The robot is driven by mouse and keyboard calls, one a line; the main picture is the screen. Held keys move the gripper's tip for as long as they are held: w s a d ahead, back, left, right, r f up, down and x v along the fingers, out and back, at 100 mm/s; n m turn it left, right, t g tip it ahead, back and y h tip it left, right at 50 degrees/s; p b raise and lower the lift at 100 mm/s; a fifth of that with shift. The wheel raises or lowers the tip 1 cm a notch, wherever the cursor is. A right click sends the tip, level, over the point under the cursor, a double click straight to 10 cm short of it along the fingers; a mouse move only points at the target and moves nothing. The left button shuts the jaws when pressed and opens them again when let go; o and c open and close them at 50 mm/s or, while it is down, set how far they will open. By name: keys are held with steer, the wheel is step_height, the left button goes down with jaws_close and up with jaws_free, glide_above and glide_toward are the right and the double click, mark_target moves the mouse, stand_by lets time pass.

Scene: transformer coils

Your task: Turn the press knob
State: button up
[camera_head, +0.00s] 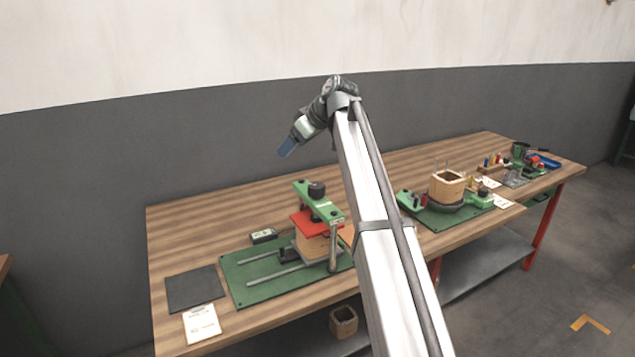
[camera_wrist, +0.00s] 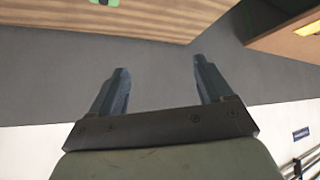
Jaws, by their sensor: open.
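The press stands on a green base plate (camera_head: 245,268) on the wooden bench in the head view. It has a green top bar (camera_head: 325,208), a red plate (camera_head: 303,224) and a wooden coil block (camera_head: 312,246) under it. The black press knob (camera_head: 317,189) sits on top of the green bar. My gripper (camera_head: 287,147) is high above the bench, up and to the left of the knob, apart from everything. In the wrist view my gripper (camera_wrist: 160,88) shows two separated fingers with nothing between them. The knob is not visible in the wrist view.
A dark mat (camera_head: 192,289) and a white card (camera_head: 201,324) lie left of the press. A small black device (camera_head: 264,236) lies behind it. A second station with a wooden coil (camera_head: 447,188) stands to the right. The bench's back left is clear.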

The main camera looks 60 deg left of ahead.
steer(key=a+r+t+h, duration=0.1)
steer(key=a+h, duration=0.1)
steer(key=a, duration=0.2)
steer(key=n+t+h, duration=0.3)
steer(key=n+h, duration=0.1)
steer(key=h, duration=0.2)
glide_above(316, 185)
step_height(316, 185, down, 14)
steer(key=shift+d+r, duration=0.1)
steer(key=c, duration=1)
